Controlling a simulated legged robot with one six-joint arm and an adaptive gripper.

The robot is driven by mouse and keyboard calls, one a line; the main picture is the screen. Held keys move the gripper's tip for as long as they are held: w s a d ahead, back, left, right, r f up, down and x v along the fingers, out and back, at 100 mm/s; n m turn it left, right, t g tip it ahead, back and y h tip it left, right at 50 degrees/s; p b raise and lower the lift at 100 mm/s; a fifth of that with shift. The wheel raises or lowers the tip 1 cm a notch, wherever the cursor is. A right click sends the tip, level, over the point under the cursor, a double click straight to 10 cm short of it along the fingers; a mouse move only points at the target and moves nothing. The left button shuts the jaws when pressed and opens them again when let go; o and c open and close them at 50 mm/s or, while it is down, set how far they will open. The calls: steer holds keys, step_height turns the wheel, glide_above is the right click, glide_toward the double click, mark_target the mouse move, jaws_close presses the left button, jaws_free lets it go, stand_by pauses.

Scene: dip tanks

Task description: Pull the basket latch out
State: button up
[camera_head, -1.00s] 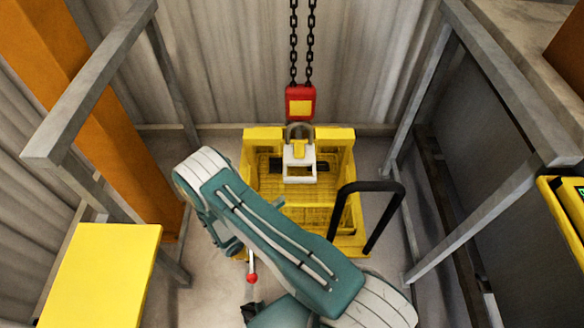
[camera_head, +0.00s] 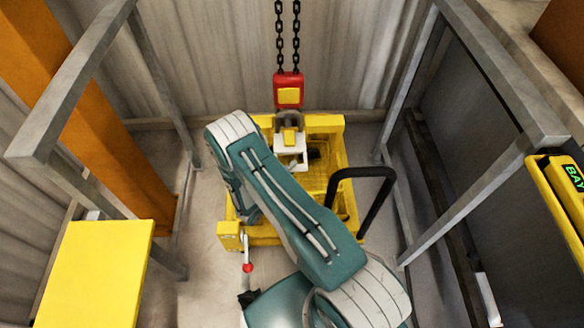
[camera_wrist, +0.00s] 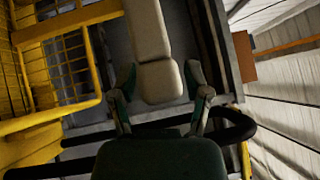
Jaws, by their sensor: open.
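The yellow basket (camera_head: 330,134) stands on the floor below a red hook block (camera_head: 289,90) on a chain. A small lever with a red ball (camera_head: 247,267) hangs at its front left corner; I cannot tell for sure that this is the latch. A black bar handle (camera_head: 362,173) rises at the basket's right. In the head view my gripper is hidden behind my arm. In the wrist view my gripper (camera_wrist: 161,102) is open, its two fingers apart, with a pale block between or beyond them. Yellow basket mesh (camera_wrist: 75,50) is at the left there. The latch is not clear there.
Grey metal frames (camera_head: 75,75) stand left and right of the basket. A yellow box (camera_head: 95,270) is at the lower left, and a yellow panel marked BAY (camera_head: 570,185) is at the right edge. Corrugated walls close the back. Bare floor lies left of the basket.

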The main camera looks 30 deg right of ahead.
jaws_close()
steer(key=s+a, duration=0.3)
steer(key=s, duration=0.4)
steer(key=shift+f, duration=0.1)
jaws_free()
steer(key=shift+w+d, duration=0.1)
steer(key=shift+d, duration=0.05)
steer(key=v, duration=1.2)
steer(key=shift+w, duration=0.1)
